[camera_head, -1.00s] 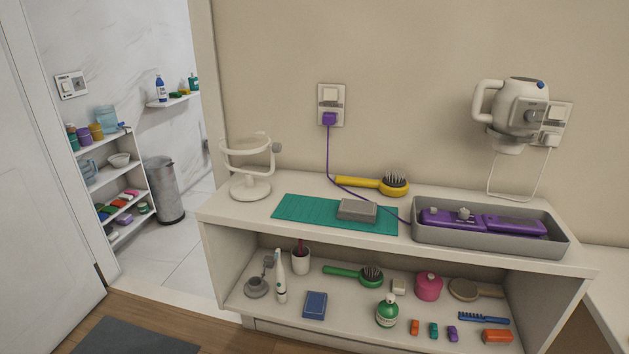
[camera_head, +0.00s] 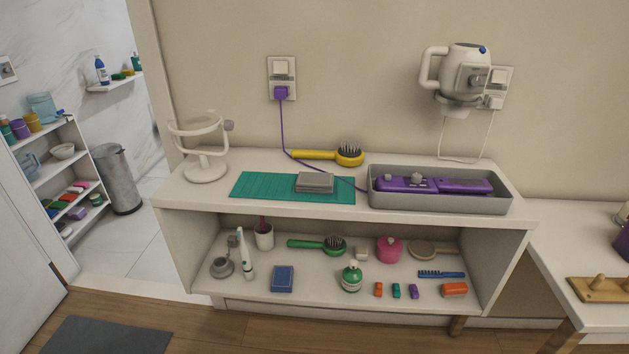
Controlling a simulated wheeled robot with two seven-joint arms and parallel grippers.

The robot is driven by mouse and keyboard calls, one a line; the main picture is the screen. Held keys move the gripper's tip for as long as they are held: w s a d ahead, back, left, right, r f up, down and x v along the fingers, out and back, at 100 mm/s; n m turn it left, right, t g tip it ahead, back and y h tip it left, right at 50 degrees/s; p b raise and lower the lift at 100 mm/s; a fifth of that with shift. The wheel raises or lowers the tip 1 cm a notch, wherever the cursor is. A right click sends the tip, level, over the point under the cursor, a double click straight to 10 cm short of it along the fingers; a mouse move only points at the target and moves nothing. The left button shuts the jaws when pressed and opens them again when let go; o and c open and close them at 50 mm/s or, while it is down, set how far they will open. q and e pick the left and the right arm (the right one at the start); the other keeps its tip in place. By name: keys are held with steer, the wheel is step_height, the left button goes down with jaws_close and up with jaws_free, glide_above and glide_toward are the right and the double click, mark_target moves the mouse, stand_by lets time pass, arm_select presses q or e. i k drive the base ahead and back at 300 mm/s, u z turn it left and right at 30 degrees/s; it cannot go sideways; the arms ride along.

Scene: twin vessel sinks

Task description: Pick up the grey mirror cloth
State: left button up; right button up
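A small grey folded cloth-like block (camera_head: 315,182) lies on the right part of a teal mat (camera_head: 265,187) on top of the white shelf unit. I take it to be the grey mirror cloth. It lies flat, with nothing on top of it. Neither of my grippers shows in the head view.
A grey tray (camera_head: 440,203) with a purple device (camera_head: 405,184) stands right of the mat. A purple cord (camera_head: 283,130) runs down near the cloth. A yellow brush (camera_head: 315,155) lies behind, a white ring stand (camera_head: 204,170) at left. The lower shelf (camera_head: 325,283) holds several small items.

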mark_target(308, 182)
steer(key=z, duration=0.5)
steer(key=k, duration=1.05)
steer(key=u, duration=0.65)
steer(key=i, duration=0.85)
steer(key=z, duration=0.45)
steer(key=i, duration=0.75)
steer(key=z, duration=0.75)
